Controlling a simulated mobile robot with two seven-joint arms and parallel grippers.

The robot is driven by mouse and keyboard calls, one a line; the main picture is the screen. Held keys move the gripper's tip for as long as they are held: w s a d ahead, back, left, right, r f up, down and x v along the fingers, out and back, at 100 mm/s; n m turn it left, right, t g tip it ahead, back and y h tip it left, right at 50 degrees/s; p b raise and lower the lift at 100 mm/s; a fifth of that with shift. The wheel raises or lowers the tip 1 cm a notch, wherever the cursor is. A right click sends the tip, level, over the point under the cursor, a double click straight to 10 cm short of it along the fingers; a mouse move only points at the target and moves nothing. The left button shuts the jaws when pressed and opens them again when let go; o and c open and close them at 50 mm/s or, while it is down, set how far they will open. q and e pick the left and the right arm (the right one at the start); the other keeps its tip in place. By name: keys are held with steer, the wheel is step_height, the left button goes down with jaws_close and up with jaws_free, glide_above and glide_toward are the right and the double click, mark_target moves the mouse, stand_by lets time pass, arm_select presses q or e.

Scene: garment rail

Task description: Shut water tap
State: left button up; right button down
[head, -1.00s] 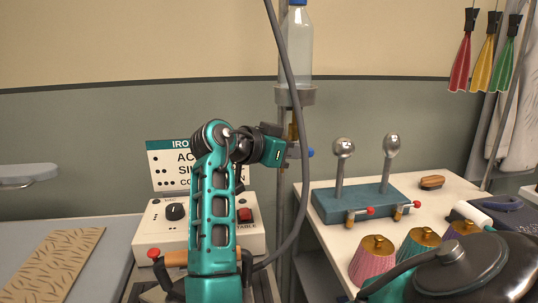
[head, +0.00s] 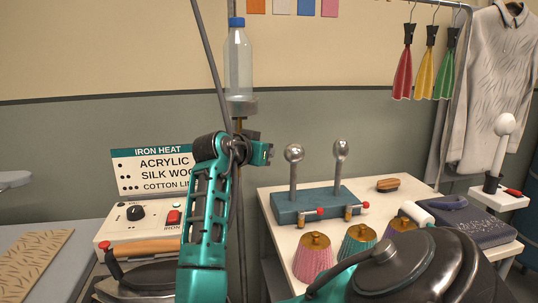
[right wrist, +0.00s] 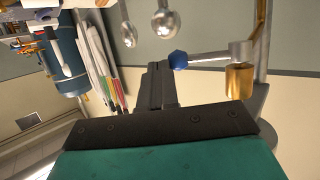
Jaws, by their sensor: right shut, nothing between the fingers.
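The water tap (right wrist: 240,78) is a brass body under the bottle stand, with a grey lever (right wrist: 215,57) ending in a blue knob (right wrist: 180,60) in the right wrist view. The lever sticks out sideways. In the head view, a bit of the brass body (head: 239,124) shows below the bottle holder; the lever is mostly hidden by my gripper. My right gripper (head: 268,153) is just right of the stand, in front of the tap. In the right wrist view its dark fingers (right wrist: 160,70) are shut and empty, right beside the blue knob; I cannot tell whether they touch. My left gripper is out of view.
A clear bottle (head: 238,62) with a blue cap stands above the tap. The iron heat box (head: 140,214) stands at left. A grey cable crosses near the stand.

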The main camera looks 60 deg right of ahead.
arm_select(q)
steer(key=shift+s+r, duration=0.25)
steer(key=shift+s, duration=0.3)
arm_select(e)
steer(key=d, duration=0.3)
steer(key=shift+w+d, duration=0.2)
arm_select(q)
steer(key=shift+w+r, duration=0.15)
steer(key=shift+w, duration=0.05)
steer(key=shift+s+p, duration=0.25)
steer(key=shift+p, duration=0.05)
stand_by(0.7)
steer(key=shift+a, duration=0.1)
